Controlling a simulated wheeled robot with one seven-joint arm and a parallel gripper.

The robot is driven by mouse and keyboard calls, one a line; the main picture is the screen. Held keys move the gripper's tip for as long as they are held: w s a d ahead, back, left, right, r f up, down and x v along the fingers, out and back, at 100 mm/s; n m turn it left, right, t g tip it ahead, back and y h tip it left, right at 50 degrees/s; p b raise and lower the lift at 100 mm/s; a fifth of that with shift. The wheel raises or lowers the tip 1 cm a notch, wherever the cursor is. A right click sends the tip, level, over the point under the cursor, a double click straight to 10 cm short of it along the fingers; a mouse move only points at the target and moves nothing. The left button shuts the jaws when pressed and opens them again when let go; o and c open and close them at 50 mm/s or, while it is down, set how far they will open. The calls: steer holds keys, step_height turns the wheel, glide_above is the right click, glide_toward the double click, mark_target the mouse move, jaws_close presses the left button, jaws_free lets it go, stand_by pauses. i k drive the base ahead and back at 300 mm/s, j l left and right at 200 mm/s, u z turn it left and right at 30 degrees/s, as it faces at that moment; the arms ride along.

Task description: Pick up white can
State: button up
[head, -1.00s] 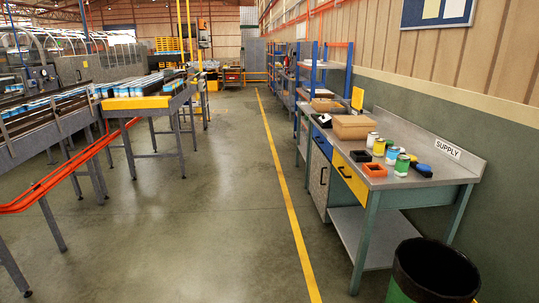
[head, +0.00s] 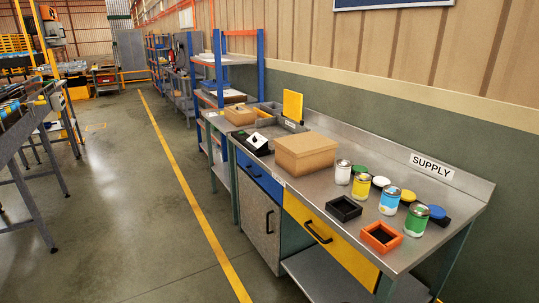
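The white can (head: 343,172) stands upright on the steel supply bench (head: 459,206), just right of the cardboard box. It is the leftmost of a group of cans and has a metallic top. A yellow can (head: 361,187) stands close to its right. A blue and white can (head: 389,200) and a green and white can (head: 417,220) stand further right and nearer. My gripper is not in the head view.
A cardboard box (head: 305,154) sits left of the white can. A black square tray (head: 344,208) and an orange one (head: 380,236) lie near the front edge. The floor (head: 135,215) left of the bench is clear.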

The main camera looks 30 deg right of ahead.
mark_target(342, 167)
steer(key=i+z, duration=0.1)
steer(key=i, duration=0.6)
steer(key=i+j, duration=0.1)
steer(key=i, duration=0.65)
steer(key=i+l+z, duration=0.1)
steer(key=i+z, duration=0.45)
steer(key=z, duration=0.2)
steer(key=i+z, duration=0.35)
steer(key=i+l+z, duration=0.2)
steer(key=i+z, duration=0.25)
